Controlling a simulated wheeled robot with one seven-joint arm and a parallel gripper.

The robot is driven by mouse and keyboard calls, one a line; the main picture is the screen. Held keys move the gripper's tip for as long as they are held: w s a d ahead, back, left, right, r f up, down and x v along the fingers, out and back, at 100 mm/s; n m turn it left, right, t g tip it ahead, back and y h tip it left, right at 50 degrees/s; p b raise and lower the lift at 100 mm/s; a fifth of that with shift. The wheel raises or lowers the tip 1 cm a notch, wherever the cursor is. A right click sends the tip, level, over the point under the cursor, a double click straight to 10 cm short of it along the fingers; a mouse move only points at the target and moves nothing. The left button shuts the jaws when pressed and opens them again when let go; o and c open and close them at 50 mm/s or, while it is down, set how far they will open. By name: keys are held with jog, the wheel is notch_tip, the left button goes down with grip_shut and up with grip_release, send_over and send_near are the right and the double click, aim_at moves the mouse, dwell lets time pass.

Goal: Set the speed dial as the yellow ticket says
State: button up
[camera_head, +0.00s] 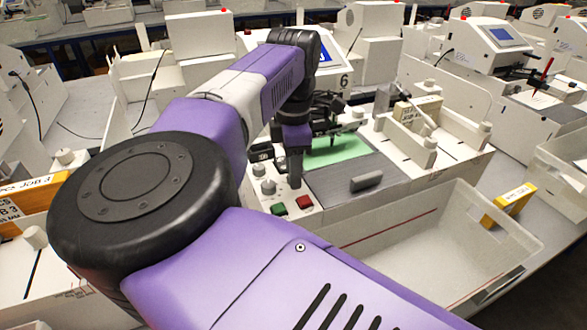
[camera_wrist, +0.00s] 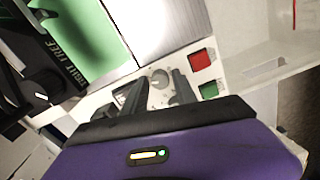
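My gripper (camera_head: 293,178) points down over the control panel of the middle plotter. In the wrist view its two dark fingers (camera_wrist: 158,90) stand apart, with a round grey dial (camera_wrist: 160,78) visible between and beyond them. I cannot tell whether they touch it. Two grey dials, a front one (camera_head: 268,187) and a back one (camera_head: 258,169), show left of my gripper in the head view. Their markings are too small to read, and I cannot tell which is the speed dial. I cannot make out a readable yellow ticket.
A green button (camera_head: 278,209) and a red button (camera_head: 304,202) sit in front of the dials. A green sheet (camera_head: 338,150) lies behind a grey plate with a dark handle (camera_head: 366,181). A white bin (camera_head: 440,235) and a yellow box (camera_head: 508,203) are at the right.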

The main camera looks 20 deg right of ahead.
jog(key=shift+c, duration=0.2)
grip_shut()
jog(key=shift+n, duration=0.3)
jog(key=n, duration=0.3)
jog(key=shift+n, duration=0.3)
jog(key=shift+n+b, duration=0.35)
jog(key=shift+n, duration=1.95)
jog(key=shift+o, duration=0.2)
grip_release()
